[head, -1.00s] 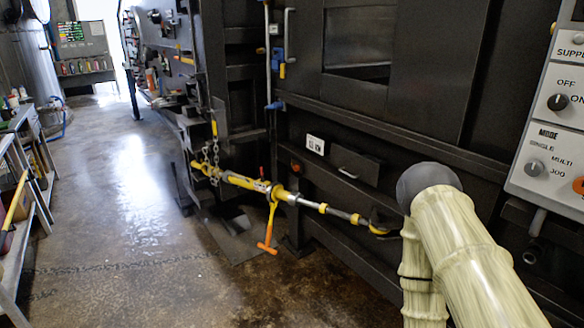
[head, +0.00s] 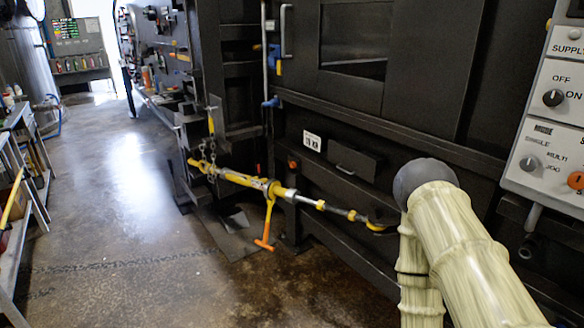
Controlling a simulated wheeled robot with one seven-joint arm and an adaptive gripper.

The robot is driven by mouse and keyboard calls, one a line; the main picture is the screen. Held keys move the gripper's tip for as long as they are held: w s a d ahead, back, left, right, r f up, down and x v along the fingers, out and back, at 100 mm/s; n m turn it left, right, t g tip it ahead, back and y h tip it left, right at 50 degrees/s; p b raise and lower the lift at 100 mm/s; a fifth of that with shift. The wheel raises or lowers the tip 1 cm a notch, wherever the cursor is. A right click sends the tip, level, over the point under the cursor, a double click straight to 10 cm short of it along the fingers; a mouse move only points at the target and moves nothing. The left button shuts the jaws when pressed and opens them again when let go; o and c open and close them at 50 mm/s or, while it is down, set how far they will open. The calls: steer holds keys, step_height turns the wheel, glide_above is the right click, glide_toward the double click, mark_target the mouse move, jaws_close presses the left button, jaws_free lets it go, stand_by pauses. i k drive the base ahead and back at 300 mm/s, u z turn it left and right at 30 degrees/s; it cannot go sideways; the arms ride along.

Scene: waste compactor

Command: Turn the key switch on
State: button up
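A pale grey control panel (head: 536,188) is at the right edge of the head view, cut off by the frame. An OFF/ON rotary switch (head: 553,98) with a black knob sits in its middle section, under a SUPPLY label. I cannot tell whether this is the key switch, or which way it points. Below it is a grey MODE selector (head: 529,163) with SINGLE, MULTI and JOG marks. My arm shows at the lower right, left of and below the panel. My gripper is not in view.
A dark compactor body (head: 345,125) fills the middle and right. A yellow ratchet binder (head: 240,179) with an orange-ended handle (head: 264,244) juts along its front. An orange button (head: 576,180) is on the panel. A bench (head: 20,180) lines the left. The floor between is open.

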mark_target(553, 97)
steer(key=z, duration=1.55)
